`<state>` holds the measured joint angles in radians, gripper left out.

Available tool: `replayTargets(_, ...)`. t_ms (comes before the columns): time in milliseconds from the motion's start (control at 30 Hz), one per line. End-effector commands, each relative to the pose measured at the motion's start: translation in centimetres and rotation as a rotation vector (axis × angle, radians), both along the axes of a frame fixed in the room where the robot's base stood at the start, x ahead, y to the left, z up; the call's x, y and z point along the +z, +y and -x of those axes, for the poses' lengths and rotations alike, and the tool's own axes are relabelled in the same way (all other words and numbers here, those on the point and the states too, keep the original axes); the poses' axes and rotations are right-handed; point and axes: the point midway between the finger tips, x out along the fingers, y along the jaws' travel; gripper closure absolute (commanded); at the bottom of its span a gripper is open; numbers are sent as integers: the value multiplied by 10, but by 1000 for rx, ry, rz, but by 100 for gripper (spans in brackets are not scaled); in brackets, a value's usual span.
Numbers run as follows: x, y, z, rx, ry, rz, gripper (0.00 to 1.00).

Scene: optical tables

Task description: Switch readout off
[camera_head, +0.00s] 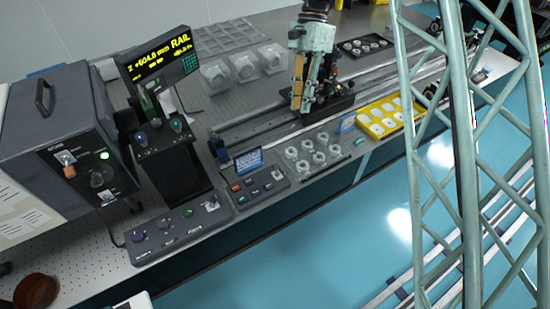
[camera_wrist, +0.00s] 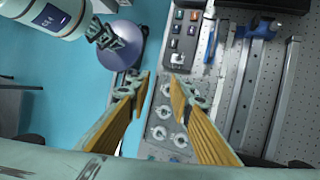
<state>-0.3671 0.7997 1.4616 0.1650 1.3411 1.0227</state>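The readout (camera_head: 160,58) is a dark display with lit yellow text, including "RAIL", on a stand at the back left of the table in the head view. A small control panel (camera_head: 259,187) with several coloured buttons or switches lies on the table's front edge; it also shows at the top of the wrist view (camera_wrist: 184,37). A longer panel (camera_head: 178,226) with several knobs lies left of it. My gripper (camera_head: 302,108) is above the table, right of these panels. In the wrist view its orange-padded fingers (camera_wrist: 160,84) are apart with nothing between them.
A grey box (camera_head: 66,135) with a green light and an orange switch stands at the left. Ring-shaped holders (camera_head: 312,150) lie in front of my gripper, with a yellow tray (camera_head: 388,117) to their right. A long rail (camera_head: 260,124) crosses the table.

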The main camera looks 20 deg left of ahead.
Motion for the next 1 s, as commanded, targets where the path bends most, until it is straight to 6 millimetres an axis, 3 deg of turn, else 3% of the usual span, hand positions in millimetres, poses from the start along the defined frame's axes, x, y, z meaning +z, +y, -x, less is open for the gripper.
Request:
replayTargets(600,-86,59,-3,-86,122,107,80)
replayTargets(1000,-110,72,0,-110,152,138,80)
